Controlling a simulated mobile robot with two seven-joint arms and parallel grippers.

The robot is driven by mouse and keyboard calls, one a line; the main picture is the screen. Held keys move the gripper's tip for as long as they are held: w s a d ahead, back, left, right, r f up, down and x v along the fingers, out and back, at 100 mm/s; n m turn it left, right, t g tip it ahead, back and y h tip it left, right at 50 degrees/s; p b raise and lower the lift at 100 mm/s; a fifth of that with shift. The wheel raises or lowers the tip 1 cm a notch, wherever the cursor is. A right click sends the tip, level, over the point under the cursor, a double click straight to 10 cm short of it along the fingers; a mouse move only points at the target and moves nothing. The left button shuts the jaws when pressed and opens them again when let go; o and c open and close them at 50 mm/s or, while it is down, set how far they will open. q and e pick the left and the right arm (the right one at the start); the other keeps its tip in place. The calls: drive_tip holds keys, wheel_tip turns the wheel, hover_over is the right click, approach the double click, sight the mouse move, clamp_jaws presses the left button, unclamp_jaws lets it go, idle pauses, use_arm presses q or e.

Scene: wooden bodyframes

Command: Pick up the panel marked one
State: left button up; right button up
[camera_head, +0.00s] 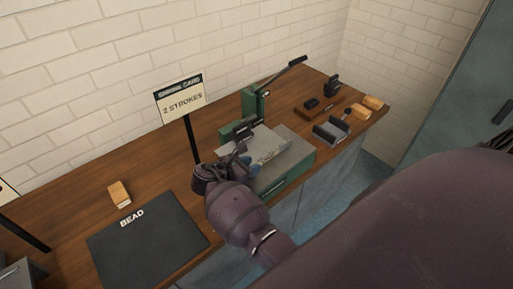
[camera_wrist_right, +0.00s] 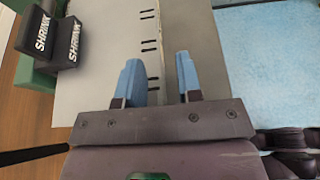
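A light grey sheet-metal panel (camera_head: 282,147) lies on the grey top of a green-sided stand on the bench. I cannot read a "one" mark on it. In the right wrist view, grey sheet metal (camera_wrist_right: 198,25) fills the middle, with a thin upright edge and a row of dark slots running between my fingers. My right gripper (camera_head: 252,170) is at the panel's near side. In the wrist view its two blue fingers (camera_wrist_right: 159,80) stand apart, one on each side of that edge, with gaps visible. My left gripper is not in view.
A green lever press (camera_head: 253,103) stands behind the panel; its black SHRINK jaws (camera_wrist_right: 55,40) show in the wrist view. A SHRINK CARD sign (camera_head: 181,98) reads 2 STROKES.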

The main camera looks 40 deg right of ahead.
drive_tip(key=shift+a, duration=0.1)
clamp_jaws()
drive_tip(key=shift+r, duration=0.15)
idle(0.3)
